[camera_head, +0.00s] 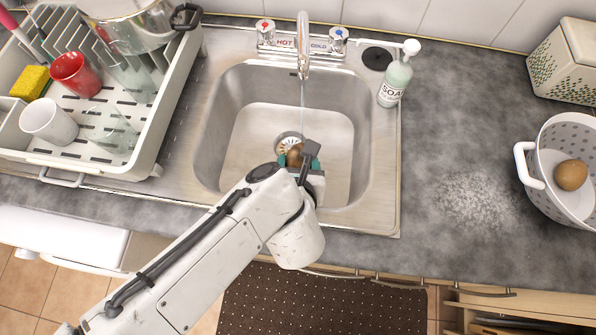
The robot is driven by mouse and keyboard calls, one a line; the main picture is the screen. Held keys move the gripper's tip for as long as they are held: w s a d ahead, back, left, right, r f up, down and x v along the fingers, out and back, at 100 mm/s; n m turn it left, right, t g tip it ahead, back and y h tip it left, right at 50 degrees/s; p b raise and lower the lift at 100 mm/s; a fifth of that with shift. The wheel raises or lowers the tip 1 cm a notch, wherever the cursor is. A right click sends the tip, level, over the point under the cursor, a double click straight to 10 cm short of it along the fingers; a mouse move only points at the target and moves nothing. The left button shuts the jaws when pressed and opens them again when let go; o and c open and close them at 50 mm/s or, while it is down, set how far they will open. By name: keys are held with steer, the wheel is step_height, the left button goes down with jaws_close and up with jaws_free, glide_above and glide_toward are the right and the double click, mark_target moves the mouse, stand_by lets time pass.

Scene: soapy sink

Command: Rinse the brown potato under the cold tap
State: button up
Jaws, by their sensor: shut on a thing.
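The brown potato (294,155) is between the fingers of my gripper (297,158), which is shut on it. The potato is over the sink basin (240,155), near the drain, and my gripper partly hides it. A thin stream of water (303,95) falls from the chrome faucet (303,45) toward the potato. I cannot tell exactly where the water lands. The cold tap (338,38) has a blue mark and stands right of the faucet. The hot tap (265,32) has a red mark and stands left of it.
A soap bottle (396,80) stands at the sink's right rim. A white colander (555,203) holding another brown potato (570,175) is at the far right. A dish rack (150,155) with cups, glasses and a pot fills the left. The counter (450,130) between sink and colander is mostly clear.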

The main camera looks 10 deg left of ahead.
steer(key=w+f+b, duration=0.2)
steer(key=w, duration=0.8)
steer(key=shift+w+a, duration=0.2)
steer(key=shift+a, duration=0.15)
steer(key=shift+d, duration=0.15)
stand_by(0.5)
steer(key=shift+d, duration=0.5)
steer(key=shift+a, duration=0.15)
steer(key=shift+a, duration=0.5)
steer(key=shift+d+p, duration=0.15)
steer(key=shift+p, duration=0.15)
